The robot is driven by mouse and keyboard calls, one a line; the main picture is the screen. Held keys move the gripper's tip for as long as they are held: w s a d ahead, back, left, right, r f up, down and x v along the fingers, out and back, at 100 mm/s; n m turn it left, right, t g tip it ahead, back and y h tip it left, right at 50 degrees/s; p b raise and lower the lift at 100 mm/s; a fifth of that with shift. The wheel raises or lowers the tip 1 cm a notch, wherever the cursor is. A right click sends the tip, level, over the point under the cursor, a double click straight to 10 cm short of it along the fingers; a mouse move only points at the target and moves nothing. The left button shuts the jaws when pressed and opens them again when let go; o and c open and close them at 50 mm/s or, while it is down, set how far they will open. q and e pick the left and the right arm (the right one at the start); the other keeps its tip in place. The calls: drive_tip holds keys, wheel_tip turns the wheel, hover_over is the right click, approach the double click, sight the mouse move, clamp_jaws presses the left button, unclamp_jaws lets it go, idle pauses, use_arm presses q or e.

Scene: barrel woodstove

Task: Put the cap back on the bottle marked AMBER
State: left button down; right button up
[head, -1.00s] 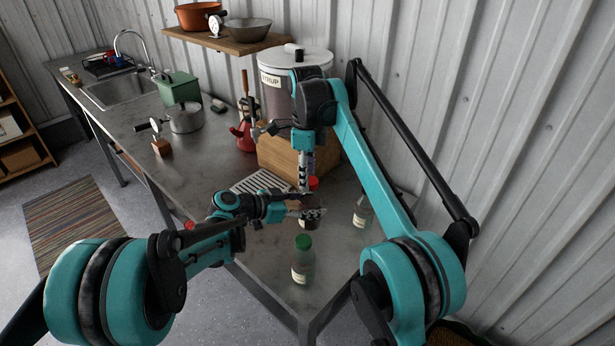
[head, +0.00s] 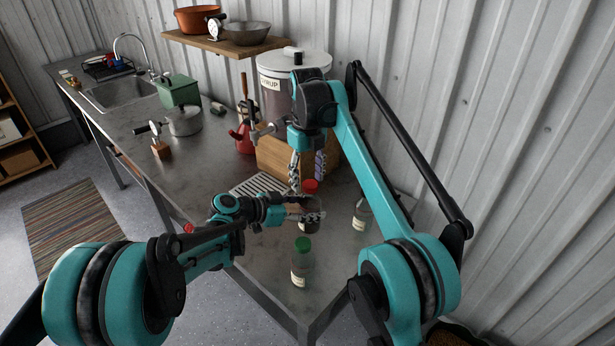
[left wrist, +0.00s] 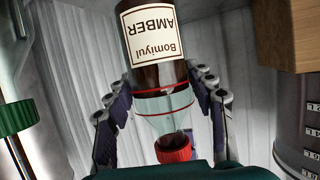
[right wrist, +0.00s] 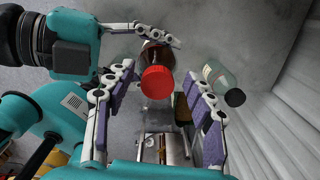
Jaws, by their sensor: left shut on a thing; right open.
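The brown AMBER bottle (left wrist: 152,78) stands upright near the counter's front right corner; its label reads inverted in the left wrist view. My left gripper (head: 312,215) is shut around its body. The red cap (right wrist: 158,82) sits at the bottle's mouth, in line with the neck; it also shows in the head view (head: 310,186) and the left wrist view (left wrist: 173,148). I cannot tell how tightly it is seated. My right gripper (head: 307,178) points down just above, its fingers spread on either side of the cap. In the right wrist view they look clear of it.
A green-capped bottle (head: 301,268) stands in front. A clear bottle with a dark cap (head: 360,214) stands to the right. A wooden box (head: 280,160), the SYRUP container (head: 275,100) and a slotted drip tray (head: 258,184) lie behind. The metal wall is close on the right.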

drive_tip(key=shift+r, duration=0.1)
drive_tip(key=shift+r, duration=2.15)
drive_tip(key=o, duration=0.5)
drive_tip(key=shift+o, duration=0.2)
